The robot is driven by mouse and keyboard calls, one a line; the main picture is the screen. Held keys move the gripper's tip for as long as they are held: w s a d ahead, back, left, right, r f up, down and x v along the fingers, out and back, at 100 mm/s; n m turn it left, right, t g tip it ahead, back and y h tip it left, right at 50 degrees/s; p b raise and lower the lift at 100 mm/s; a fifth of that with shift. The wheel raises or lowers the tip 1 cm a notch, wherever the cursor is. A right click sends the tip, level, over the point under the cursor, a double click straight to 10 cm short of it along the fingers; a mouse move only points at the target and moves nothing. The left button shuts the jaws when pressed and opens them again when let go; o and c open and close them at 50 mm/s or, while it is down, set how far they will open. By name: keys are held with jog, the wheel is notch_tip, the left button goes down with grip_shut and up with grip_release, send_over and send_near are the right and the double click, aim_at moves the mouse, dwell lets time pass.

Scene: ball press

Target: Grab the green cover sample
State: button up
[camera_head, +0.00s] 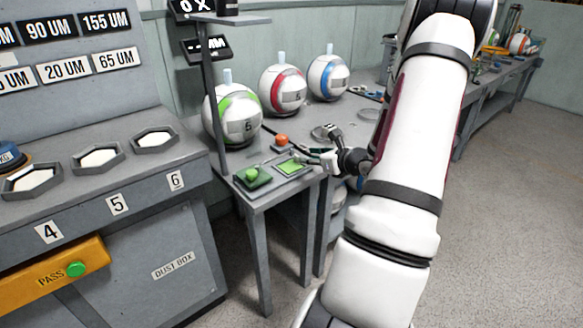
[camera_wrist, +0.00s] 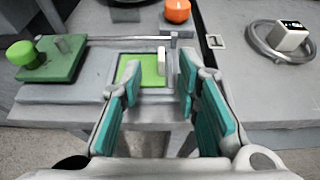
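The green square sample (camera_wrist: 135,70) lies flat in a pale frame on the small grey table, with a small white upright piece (camera_wrist: 162,58) at its right side. The sample also shows in the head view (camera_head: 288,167). My gripper (camera_wrist: 158,82) is open, with teal-padded fingers on either side of the sample's right part. Nothing is between the fingers that I can see as held. In the head view my gripper (camera_head: 328,158) is just right of the sample. Whether the fingers touch the table or frame cannot be told.
A green block with a round green knob (camera_wrist: 25,55) sits left of the sample. An orange knob (camera_wrist: 177,11) stands behind it. A ring with a white box (camera_wrist: 288,38) lies to the right. Several balls, one with a green stripe (camera_head: 235,115), stand behind.

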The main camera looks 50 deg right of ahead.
aim_at(297, 156)
jog(key=shift+b+x, duration=0.6)
jog(key=shift+x, duration=2.45)
jog(key=shift+d, duration=0.1)
grip_shut()
